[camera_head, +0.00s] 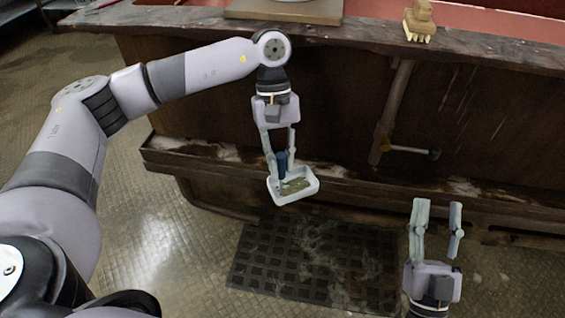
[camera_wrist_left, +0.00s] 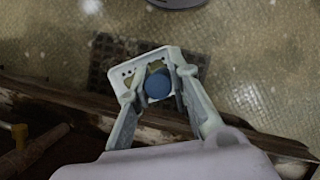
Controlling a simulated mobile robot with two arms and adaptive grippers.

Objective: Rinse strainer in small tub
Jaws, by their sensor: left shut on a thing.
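My left gripper (camera_head: 280,166) is shut on what looks like the strainer (camera_head: 306,190), a shallow white tray-like piece with a blue upright handle. It hangs in the air in front of the counter, slightly tilted. In the left wrist view the blue round top (camera_wrist_left: 158,86) sits between the fingers, with the pale piece, which has small holes, below. My right gripper (camera_head: 438,205) is open and empty at the lower right. I cannot make out a separate small tub in either view.
A dark wooden counter (camera_head: 340,95) with a low ledge stands ahead. A wooden brush (camera_head: 419,24) and a flat board (camera_head: 285,11) are on its top. A tap-like fitting (camera_head: 410,150) sticks out of the front. A black perforated mat (camera_head: 315,265) lies on the floor.

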